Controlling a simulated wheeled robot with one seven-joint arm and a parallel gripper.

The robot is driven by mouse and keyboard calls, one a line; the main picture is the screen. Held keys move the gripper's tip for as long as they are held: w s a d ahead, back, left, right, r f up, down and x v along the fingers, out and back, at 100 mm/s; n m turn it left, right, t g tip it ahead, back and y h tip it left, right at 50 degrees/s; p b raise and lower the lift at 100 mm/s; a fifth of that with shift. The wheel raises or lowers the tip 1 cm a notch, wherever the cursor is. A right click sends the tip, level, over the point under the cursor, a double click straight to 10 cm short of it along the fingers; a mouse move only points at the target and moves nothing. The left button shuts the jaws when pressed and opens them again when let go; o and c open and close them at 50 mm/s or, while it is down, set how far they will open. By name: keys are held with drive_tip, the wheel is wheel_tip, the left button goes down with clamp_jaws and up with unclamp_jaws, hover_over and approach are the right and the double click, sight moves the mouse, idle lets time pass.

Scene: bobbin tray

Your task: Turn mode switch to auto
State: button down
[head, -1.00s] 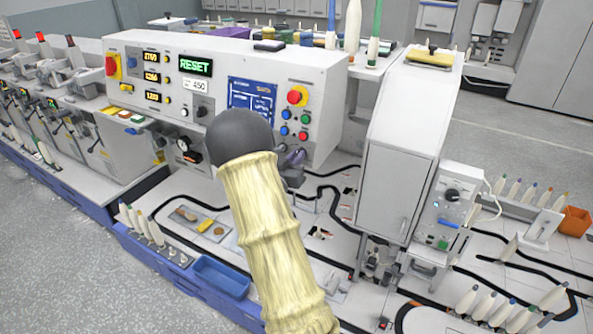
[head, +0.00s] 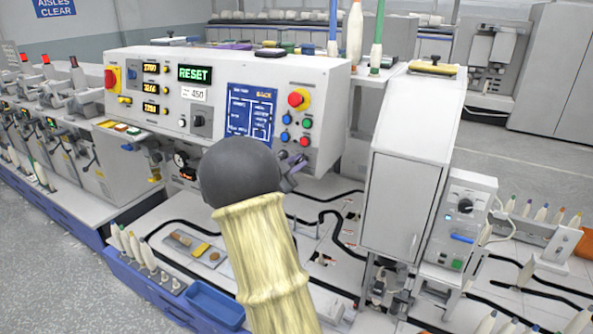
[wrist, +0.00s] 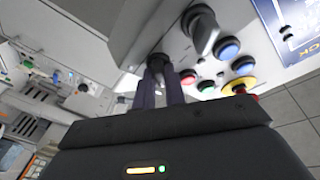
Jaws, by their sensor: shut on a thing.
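The grey control panel (head: 215,80) fills the middle of the head view. My gripper (head: 298,164) is at its lower right, below the red and blue buttons, partly hidden behind my arm. In the wrist view, my gripper's two dark fingers (wrist: 160,82) are closed together on a small dark switch handle (wrist: 157,62) on the panel face. I take it for the mode switch; its label and pointing direction are hidden. A second, larger grey selector knob (wrist: 203,32) stands beside it, apart from the fingers.
A red button (wrist: 187,77), blue button (wrist: 228,48) and yellow-based stop button (wrist: 240,88) sit close to the fingers. A white cabinet (head: 405,185) stands right of the panel. A box with a black knob (head: 465,206) is further right. A blue bin (head: 215,305) lies below.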

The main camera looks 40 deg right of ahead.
drive_tip(key=shift+m, duration=0.5)
drive_tip(key=c, duration=1.5)
unclamp_jaws()
drive_tip(key=shift+o, duration=0.2)
drive_tip(key=s+a+b, duration=0.2)
drive_tip(key=a, duration=1.5)
drive_tip(key=shift+s+a, duration=0.15)
drive_tip(key=shift+s, duration=0.15)
